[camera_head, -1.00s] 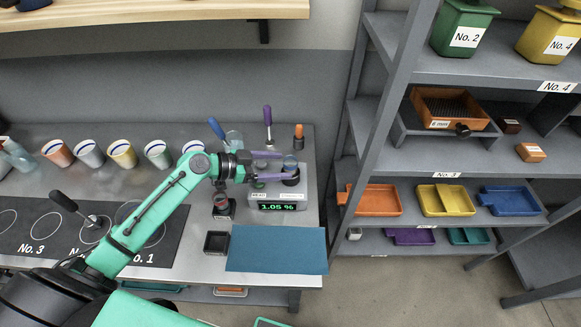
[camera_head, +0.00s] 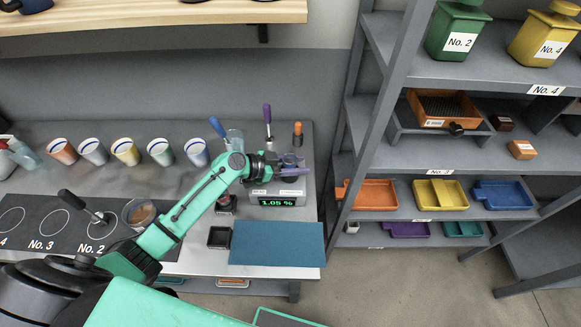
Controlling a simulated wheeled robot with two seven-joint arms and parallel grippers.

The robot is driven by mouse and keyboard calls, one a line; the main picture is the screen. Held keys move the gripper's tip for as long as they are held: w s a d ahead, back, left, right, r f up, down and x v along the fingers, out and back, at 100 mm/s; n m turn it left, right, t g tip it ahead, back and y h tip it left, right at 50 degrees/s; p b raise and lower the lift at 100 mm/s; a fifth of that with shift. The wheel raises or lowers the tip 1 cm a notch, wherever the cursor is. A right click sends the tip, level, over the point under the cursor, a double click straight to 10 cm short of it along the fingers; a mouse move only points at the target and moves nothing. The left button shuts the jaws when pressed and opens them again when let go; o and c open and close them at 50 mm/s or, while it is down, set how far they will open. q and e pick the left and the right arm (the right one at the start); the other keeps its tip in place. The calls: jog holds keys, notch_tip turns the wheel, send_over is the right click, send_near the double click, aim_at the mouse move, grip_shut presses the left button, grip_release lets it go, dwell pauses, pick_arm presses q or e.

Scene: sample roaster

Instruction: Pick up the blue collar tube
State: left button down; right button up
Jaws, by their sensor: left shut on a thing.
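My left gripper (camera_head: 292,166) has purple fingers and reaches in over the meter with the green "1.05 %" readout (camera_head: 277,200). It is shut on a small round bluish thing, taken as the blue collar tube (camera_head: 289,159), at the meter's back right. The fingers and wrist hide most of the tube, and its collar is not clear. I cannot tell whether the tube is still seated in the meter. My right gripper is not in view.
A blue mat (camera_head: 276,243) lies in front of the meter, with a small black square tray (camera_head: 219,237) to its left. A purple-handled tool (camera_head: 267,118) and an orange-topped item (camera_head: 298,133) stand behind. Several cups line the counter's back. A shelf rack (camera_head: 390,110) stands right.

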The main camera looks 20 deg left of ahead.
pick_arm(q)
jog(key=shift+r, duration=0.15)
notch_tip(320, 180, up, 20)
jog(key=b, duration=0.2)
jog(key=shift+b, duration=0.35)
dwell(0.4)
